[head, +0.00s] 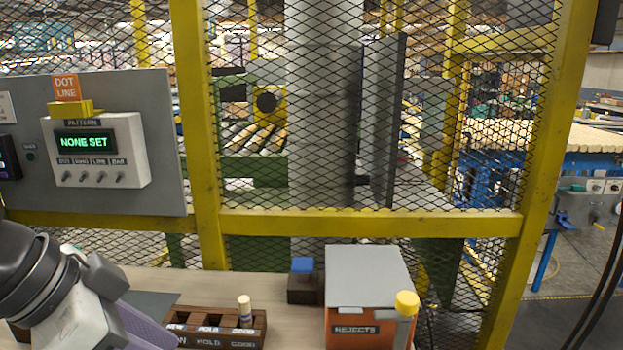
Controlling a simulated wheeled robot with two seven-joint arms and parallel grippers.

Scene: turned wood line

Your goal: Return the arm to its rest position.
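My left arm comes in at the lower left, with a dark round joint and a pale grey wrist part. My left gripper (100,305) is at the bottom left, over the near left part of the bench and left of the wooden rack. Its fingertips are not clearly seen, so I cannot tell whether it is open or shut or holds anything. A purple-grey piece (148,329) shows beside it; I cannot tell what it is. My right gripper is not in view.
On the bench (215,287) are a wooden rack (258,330) with one pale peg (244,308), a dark block with blue top (303,266) and an orange REJECTS box (345,312). Behind stand a yellow mesh fence (370,223) and a control box (95,150) reading NONE SET.

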